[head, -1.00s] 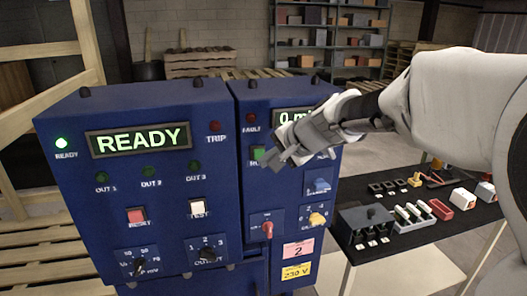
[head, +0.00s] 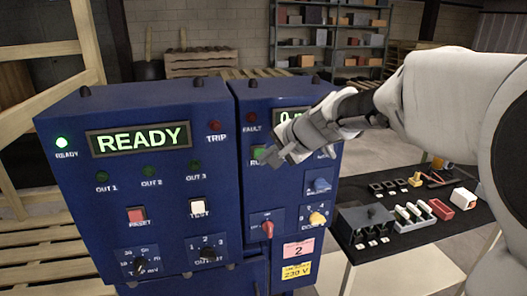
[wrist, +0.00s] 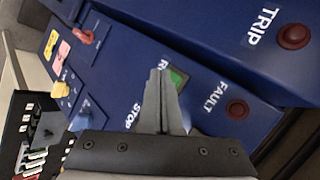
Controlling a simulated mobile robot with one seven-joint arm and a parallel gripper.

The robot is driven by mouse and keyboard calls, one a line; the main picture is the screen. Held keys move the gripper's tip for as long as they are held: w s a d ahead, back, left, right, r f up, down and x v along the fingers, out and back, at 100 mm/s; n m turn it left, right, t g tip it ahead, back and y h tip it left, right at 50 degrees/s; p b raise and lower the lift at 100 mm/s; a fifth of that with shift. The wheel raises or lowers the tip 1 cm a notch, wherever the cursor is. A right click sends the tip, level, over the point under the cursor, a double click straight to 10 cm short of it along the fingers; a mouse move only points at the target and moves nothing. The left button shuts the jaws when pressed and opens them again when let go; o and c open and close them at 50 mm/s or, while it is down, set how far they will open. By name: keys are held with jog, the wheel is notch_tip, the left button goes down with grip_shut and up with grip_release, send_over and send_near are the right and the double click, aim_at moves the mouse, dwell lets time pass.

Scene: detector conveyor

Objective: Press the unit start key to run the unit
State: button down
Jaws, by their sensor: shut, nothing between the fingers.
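The right blue unit (head: 290,240) carries a green key (head: 258,154), with a label beginning "RU" beside it and partly covered by my gripper. My gripper (head: 268,160) is shut and empty, its tips in front of the panel close to this key. In the wrist view the green key (wrist: 178,78) shows just right of the shut fingertips (wrist: 160,75), partly hidden by them. I cannot tell whether they touch it. A "STOP" label (wrist: 132,117) shows left of the fingers; its key is hidden. The right unit's display (head: 290,115) is lit green and partly covered.
The left unit's display (head: 140,139) reads READY, with a lit green lamp (head: 61,142) beside it. A red lever (head: 267,229), a blue knob (head: 320,185) and a yellow knob (head: 317,218) sit below the key. A black-topped table (head: 400,250) with small parts stands right.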

jog(key=shift+w+a, duration=0.1)
jog(key=shift+w, duration=0.4)
dwell(0.6)
jog(key=shift+s, duration=0.15)
jog(key=shift+s+d+b, duration=0.25)
jog(key=shift+s+b, duration=0.15)
jog(key=shift+s, duration=0.35)
jog(key=shift+s, duration=0.1)
jog(key=shift+s+d+b, duration=0.25)
jog(key=shift+s+b, duration=0.05)
jog(key=shift+s, duration=0.45)
jog(key=shift+s+d+b, duration=0.2)
jog(key=shift+s+b, duration=0.05)
jog(key=shift+s, duration=0.55)
jog(key=shift+s+d+b, duration=0.25)
jog(key=shift+s+b, duration=0.05)
jog(key=shift+s, duration=0.45)
jog(key=s+d+f+n+h, duration=0.2)
jog(key=s+d, duration=0.2)
jog(key=s, duration=0.3)
jog(key=s+d+f+n+g+h, duration=0.1)
jog(key=s+d+f+n+h, duration=0.1)
jog(key=s, duration=0.6)
jog(key=s+d+f+n+g+h, duration=0.1)
jog(key=s+d+f+n+h, duration=0.1)
jog(key=s+d, duration=0.5)
jog(key=shift+s+f+n, duration=0.5)
jog(key=shift+s+n, duration=0.05)
jog(key=shift+n, duration=0.35)
